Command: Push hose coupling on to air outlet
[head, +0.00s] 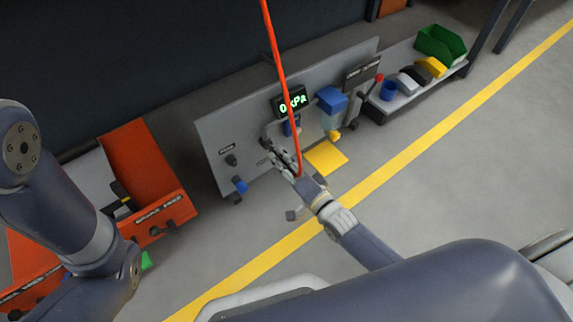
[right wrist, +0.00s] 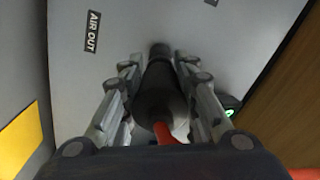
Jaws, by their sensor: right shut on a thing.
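My right gripper (head: 284,160) is in front of the grey panel (head: 215,125). In the right wrist view it (right wrist: 160,85) is shut on the black cylindrical hose coupling (right wrist: 160,98), one finger on each side. The orange hose (head: 278,60) leaves the coupling's near end (right wrist: 166,134) and runs up out of the head view. A narrower dark part (right wrist: 160,50) shows beyond the coupling, against the panel face by the AIR OUT label (right wrist: 92,31). I cannot tell whether it is the air outlet or the coupling's tip, nor whether they are joined. My left gripper is out of view.
The pressure display (head: 291,102) reads 0 kPa. A blue block (head: 331,100) and a red-tipped lever (head: 372,86) are right of it. A shelf with a green bin (head: 440,44) stands at the right.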

